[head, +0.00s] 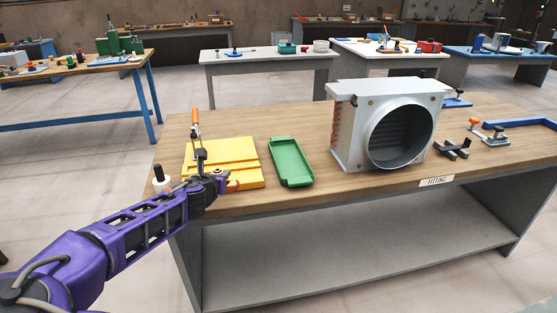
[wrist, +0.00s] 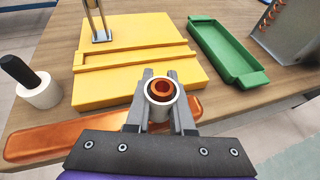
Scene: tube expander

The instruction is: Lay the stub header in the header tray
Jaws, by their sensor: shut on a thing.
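The stub header (wrist: 70,132) shows in the wrist view as a long copper-coloured bar running behind my fingers, with a pale round stub with a copper ring inside. My gripper (wrist: 160,92) is shut around this stub. In the head view my gripper (head: 212,181) is at the front edge of the yellow block, and a small orange end of the header (head: 232,185) shows right of it. The header tray is the green tray (head: 291,162), empty, right of the yellow block; it also shows in the wrist view (wrist: 222,50). My fingers hide part of the header.
A yellow stepped block (head: 235,150) with an orange-handled upright tool (head: 195,122) lies left of the tray. A black-handled white piece (head: 160,178) is at the left edge. A large metal housing (head: 350,140) stands right of the tray. A narrow strip of bench is clear around the tray.

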